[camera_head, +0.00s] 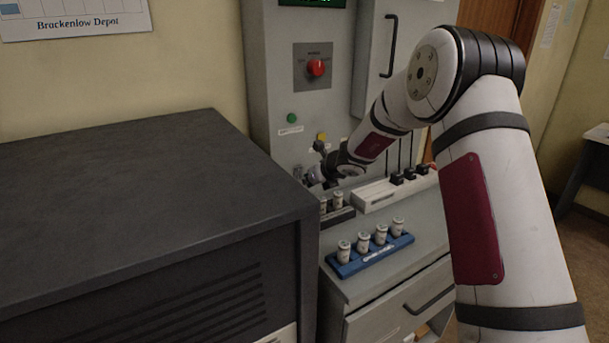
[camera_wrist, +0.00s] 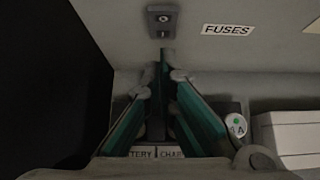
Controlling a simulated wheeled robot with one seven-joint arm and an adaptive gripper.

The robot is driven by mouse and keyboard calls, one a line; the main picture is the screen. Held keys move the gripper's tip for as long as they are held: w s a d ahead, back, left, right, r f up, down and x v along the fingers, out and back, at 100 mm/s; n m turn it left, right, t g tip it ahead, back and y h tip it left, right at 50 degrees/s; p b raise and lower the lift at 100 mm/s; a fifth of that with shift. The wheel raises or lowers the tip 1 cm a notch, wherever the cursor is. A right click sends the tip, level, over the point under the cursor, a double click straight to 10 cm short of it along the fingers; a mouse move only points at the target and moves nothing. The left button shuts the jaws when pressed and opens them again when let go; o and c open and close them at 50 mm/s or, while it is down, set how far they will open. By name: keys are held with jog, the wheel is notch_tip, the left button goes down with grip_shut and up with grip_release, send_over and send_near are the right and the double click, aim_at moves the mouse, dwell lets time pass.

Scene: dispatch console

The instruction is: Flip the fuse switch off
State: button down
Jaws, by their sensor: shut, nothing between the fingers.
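The fuse switch plate (camera_wrist: 162,15), a small grey plate with a round fitting, is on the panel at the top of the wrist view, left of a white FUSES label (camera_wrist: 228,29). My gripper (camera_wrist: 165,76) is just below the plate in that view, its teal-lined fingers close together with nothing held. A narrow dark piece stands between the fingertips and the plate; I cannot tell if it is the switch lever or if the fingers touch it. In the head view my gripper (camera_head: 312,177) is low at the panel's left side, and the switch cannot be made out.
A dark cabinet (camera_head: 140,180) stands close on the left. Below the gripper, a blue rack (camera_head: 372,257) holds several white cylinders. A white block with black levers (camera_head: 385,192) is to the right. A red knob (camera_head: 316,68) and green button (camera_head: 292,118) are above.

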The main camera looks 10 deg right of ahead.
aim_at(298, 170)
jog(key=shift+w+a+r, duration=0.2)
jog(key=shift+w, duration=0.45)
jog(key=shift+w+a+r, duration=0.15)
jog(key=shift+w+a, duration=0.05)
jog(key=shift+w, duration=0.4)
jog(key=shift+w+a+r, duration=0.15)
jog(key=shift+w, duration=0.3)
jog(key=shift+r, duration=0.15)
jog(key=shift+s+r+p, duration=0.1)
jog(key=shift+r+p, duration=0.25)
jog(key=shift+r, duration=0.35)
